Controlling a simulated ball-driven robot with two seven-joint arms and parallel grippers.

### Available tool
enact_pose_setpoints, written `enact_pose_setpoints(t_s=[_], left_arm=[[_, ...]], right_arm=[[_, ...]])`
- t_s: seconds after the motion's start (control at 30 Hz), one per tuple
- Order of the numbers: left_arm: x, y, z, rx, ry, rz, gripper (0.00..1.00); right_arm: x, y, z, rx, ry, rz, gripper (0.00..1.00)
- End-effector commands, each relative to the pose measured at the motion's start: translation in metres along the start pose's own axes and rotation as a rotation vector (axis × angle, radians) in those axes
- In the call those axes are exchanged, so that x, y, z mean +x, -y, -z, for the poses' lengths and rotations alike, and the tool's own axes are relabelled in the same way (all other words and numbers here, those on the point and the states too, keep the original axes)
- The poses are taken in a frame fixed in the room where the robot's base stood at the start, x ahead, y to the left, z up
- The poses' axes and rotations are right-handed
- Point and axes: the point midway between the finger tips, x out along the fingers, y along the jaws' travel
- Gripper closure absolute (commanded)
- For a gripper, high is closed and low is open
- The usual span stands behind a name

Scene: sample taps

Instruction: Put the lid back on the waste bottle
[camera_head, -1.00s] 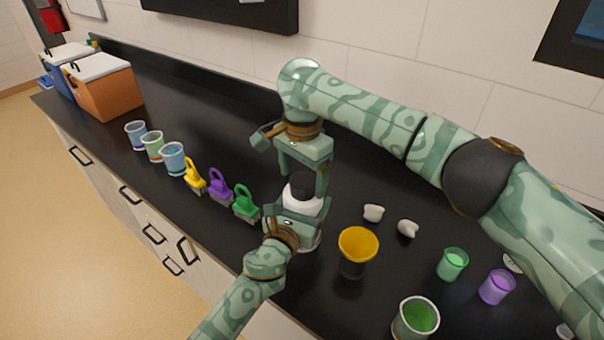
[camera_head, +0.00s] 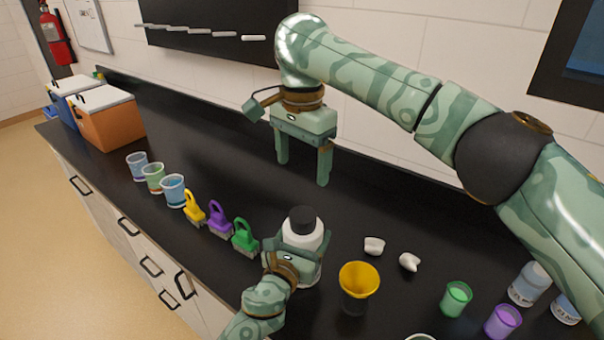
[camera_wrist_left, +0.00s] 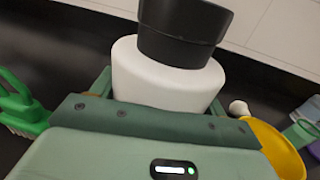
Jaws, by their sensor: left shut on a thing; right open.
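The waste bottle (camera_head: 304,234) is white and stands upright on the black counter. Its black lid (camera_head: 302,218) sits on top of the mouth; I cannot tell how tightly it is seated. My left gripper (camera_head: 298,258) is shut around the bottle's body and hides much of it. The left wrist view shows the white bottle shoulder (camera_wrist_left: 165,80) behind the gripper's green body, with the black lid (camera_wrist_left: 183,30) above it. My right gripper (camera_head: 303,172) is open and empty, pointing down above and behind the lid, apart from it.
A yellow funnel-topped cup (camera_head: 359,280) stands close right of the bottle. Two small white pieces (camera_head: 374,246) lie behind it. Yellow, purple and green (camera_head: 244,237) handled tools stand to the left, with several cups (camera_head: 173,190) beyond. Green (camera_head: 456,298) and purple cups stand right.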

Motion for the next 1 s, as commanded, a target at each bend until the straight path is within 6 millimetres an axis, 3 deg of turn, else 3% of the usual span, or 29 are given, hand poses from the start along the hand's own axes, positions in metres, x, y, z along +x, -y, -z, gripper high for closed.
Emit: enact_pose_setpoints(t_s=[0.27,0.3,0.37,0.4,0.77,1.0], left_arm=[[0.0,0.0,0.001,-0.001,-0.002,0.0,0.9],[0.0,0.0,0.001,-0.001,-0.002,0.0,0.21],[0.0,0.0,0.001,-0.001,-0.002,0.0,0.04],[0.0,0.0,0.001,-0.001,-0.002,0.0,0.01],[-0.007,0.0,0.001,0.0,-0.002,0.0,0.01],[-0.051,0.0,-0.001,0.0,-0.002,0.0,0.01]], right_arm=[[-0.002,0.0,0.0,0.0,0.001,0.0,0.2],[-0.001,0.0,0.0,0.0,0.001,0.0,0.2],[-0.001,0.0,0.0,0.0,0.001,0.0,0.2],[-0.001,0.0,0.0,0.0,0.001,0.0,0.2],[-0.004,0.0,0.0,0.0,0.0,0.001,0.2],[-0.017,-0.001,-0.001,0.0,-0.003,0.004,0.2]])
